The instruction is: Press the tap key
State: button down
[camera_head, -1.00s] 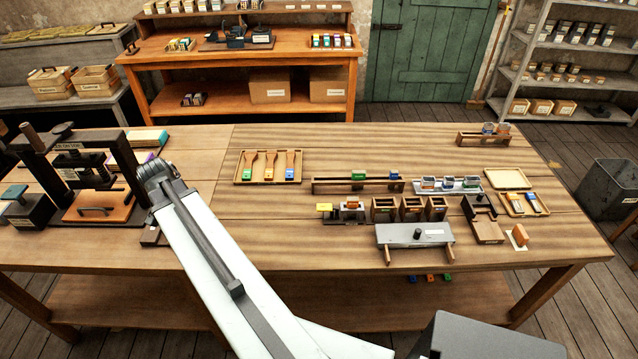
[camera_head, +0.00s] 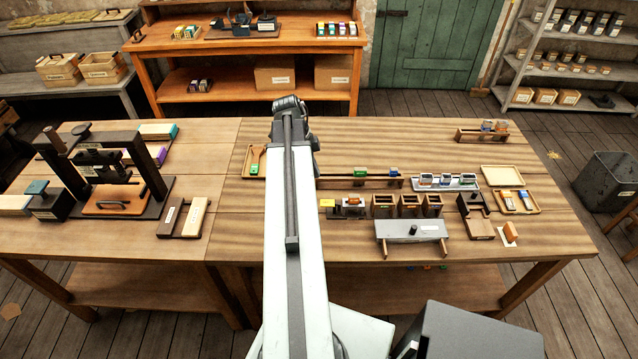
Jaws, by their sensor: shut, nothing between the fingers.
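My arm reaches forward over the middle of the table, and my gripper (camera_head: 290,104) is at its far end, seen from behind. It is shut and empty; its fingertips are mostly hidden by the wrist. No part is clearly marked as the tap key. A low unit with a dark block and a pale wooden block (camera_head: 192,217) lies left of my arm, apart from it. A grey board with a black knob (camera_head: 412,229) lies right of my arm, near the front edge. I cannot tell which, if either, is the key.
A dark handwheel press (camera_head: 103,172) stands at the left. A brush tray (camera_head: 248,170) is partly hidden behind my arm. Small open wooden boxes (camera_head: 408,205), a long rack (camera_head: 345,183) and a pale tray (camera_head: 502,176) fill the right. The table's back middle is clear.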

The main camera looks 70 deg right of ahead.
aim_at(325, 202)
jog(key=b+x, duration=0.4)
jog(key=w+b+x, duration=0.1)
jog(key=b+x, duration=0.3)
jog(key=x, duration=0.1)
jog(key=b+x, duration=0.4)
jog(key=shift+w+a+f+b, duration=0.1)
jog(key=shift+a+f+b, duration=0.05)
jog(key=shift+f+b, duration=0.3)
jog(key=shift+r, duration=0.1)
